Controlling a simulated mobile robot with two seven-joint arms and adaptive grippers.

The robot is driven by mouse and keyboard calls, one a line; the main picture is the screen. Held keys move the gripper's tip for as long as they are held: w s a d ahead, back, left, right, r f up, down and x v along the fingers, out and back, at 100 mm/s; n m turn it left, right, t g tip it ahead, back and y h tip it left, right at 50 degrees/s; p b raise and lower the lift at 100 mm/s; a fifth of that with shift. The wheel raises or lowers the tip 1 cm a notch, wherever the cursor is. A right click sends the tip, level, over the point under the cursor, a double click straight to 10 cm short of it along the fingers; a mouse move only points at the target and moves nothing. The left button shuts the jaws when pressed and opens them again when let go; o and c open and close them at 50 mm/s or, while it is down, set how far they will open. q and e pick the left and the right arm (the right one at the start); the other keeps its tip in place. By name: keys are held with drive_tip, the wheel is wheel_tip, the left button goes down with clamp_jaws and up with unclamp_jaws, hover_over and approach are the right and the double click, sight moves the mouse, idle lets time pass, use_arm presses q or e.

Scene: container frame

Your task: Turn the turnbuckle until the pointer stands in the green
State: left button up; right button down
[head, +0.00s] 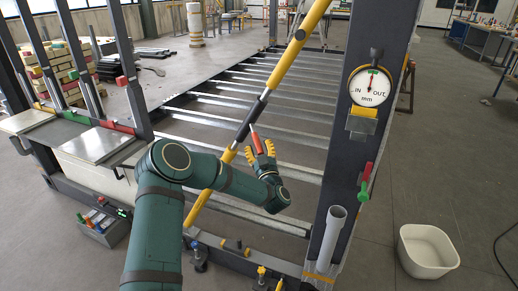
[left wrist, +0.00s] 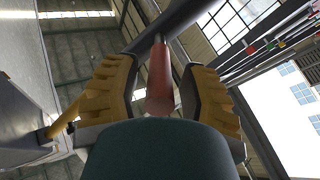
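The turnbuckle (head: 250,119) is the dark sleeve in the middle of a slanting yellow brace (head: 281,68). A red handle (head: 257,143) sticks out from it; it also shows in the left wrist view (left wrist: 160,78). My left gripper (head: 261,153), with yellow finger pads, is at the handle. In the left wrist view its fingers (left wrist: 160,100) stand open on both sides of the handle, with gaps visible. The round dial (head: 370,87), marked IN, OUT and mm, is on the dark post; its pointer stands about upright near the top. The coloured band is too small to read surely. My right gripper is out of view.
The dark post (head: 350,150) stands right of my left gripper, with a red and green lever (head: 366,180) and a grey tube (head: 332,236). A white bin (head: 428,251) is on the floor at right. Metal slats (head: 260,105) lie behind the brace. A grey bench (head: 88,140) is at left.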

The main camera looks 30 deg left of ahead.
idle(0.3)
use_arm(q)
drive_tip(key=v, duration=0.7)
drive_tip(key=shift+s+d+f, duration=0.1)
drive_tip(key=shift+s+d, duration=0.05)
drive_tip(key=shift+s, duration=0.05)
drive_tip(key=s+d+f+m+g+h, duration=0.15)
drive_tip(key=d+f+m+h, duration=0.25)
drive_tip(key=d+f+h, duration=0.4)
drive_tip(key=s+d+f+m+h, duration=0.2)
drive_tip(key=d+f+m+h, duration=0.3)
drive_tip(key=d+f+h, duration=0.25)
drive_tip(key=s+d+f+g+h, duration=0.1)
drive_tip(key=s+d+f+g, duration=0.1)
drive_tip(key=s, duration=0.6)
drive_tip(key=s+d+f+m+g+h, duration=0.1)
drive_tip(key=s+d+f+g, duration=0.2)
drive_tip(key=s+g, duration=0.3)
drive_tip(key=s+d+f+m+g+h, duration=0.1)
drive_tip(key=s+f+g, duration=0.3)
drive_tip(key=s, duration=0.6)
drive_tip(key=shift+d+f+h, duration=0.25)
drive_tip(key=shift+d+f, duration=0.25)
drive_tip(key=shift+d, duration=0.25)
